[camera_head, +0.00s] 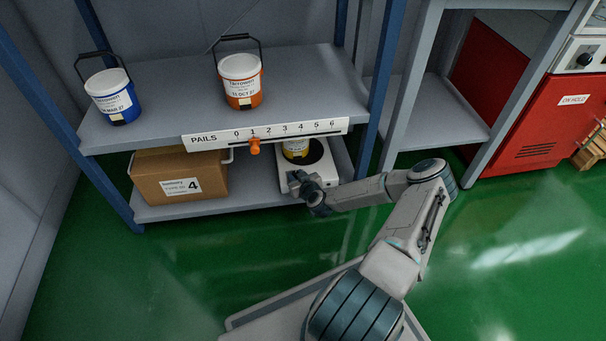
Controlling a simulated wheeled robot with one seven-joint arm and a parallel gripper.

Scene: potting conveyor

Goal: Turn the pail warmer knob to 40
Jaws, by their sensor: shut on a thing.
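The pail warmer (330,171) is a white box with a dark round plate on the lower shelf. My gripper (298,183) is at the warmer's front face, shut on the knob. My gripper covers the knob and most of the front panel, so the knob's setting and scale cannot be read.
The upper shelf (180,112) holds a blue pail (113,96) and an orange pail (241,83). Its edge has a PAILS number strip (300,129) with an orange slider (253,146). A cardboard box (180,177) sits left of the warmer. The green floor in front is clear.

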